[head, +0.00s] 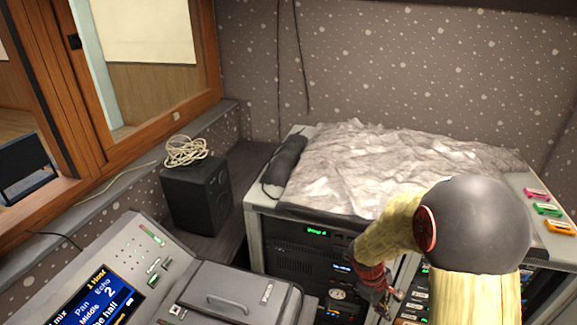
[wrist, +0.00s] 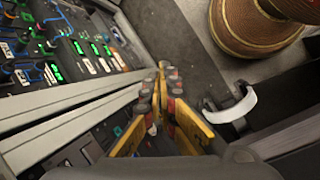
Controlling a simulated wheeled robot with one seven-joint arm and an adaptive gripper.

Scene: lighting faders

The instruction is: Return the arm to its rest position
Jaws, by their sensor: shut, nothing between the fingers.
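My gripper (head: 376,290) hangs at the end of my yellow and grey arm, low in front of the equipment rack (head: 253,202). The arm's large dark joint covers part of the rack's right side. In the wrist view my gripper (wrist: 163,72) has its two yellow and red fingers drawn together at the tips, with nothing held between them. Beyond the fingers is a panel of knobs and green lights (wrist: 92,48), crossed by pale grey rails (wrist: 85,108). I cannot tell the exact gap between the fingers and the panel.
The mixing console (head: 120,262) with a lit screen stands at lower left. A black speaker (head: 197,195) with a coiled cable (head: 187,152) is behind it. A crumpled grey cover (head: 400,160) and coloured pieces (head: 547,209) lie on the rack top. Grey floor (wrist: 185,35) shows beside the panel.

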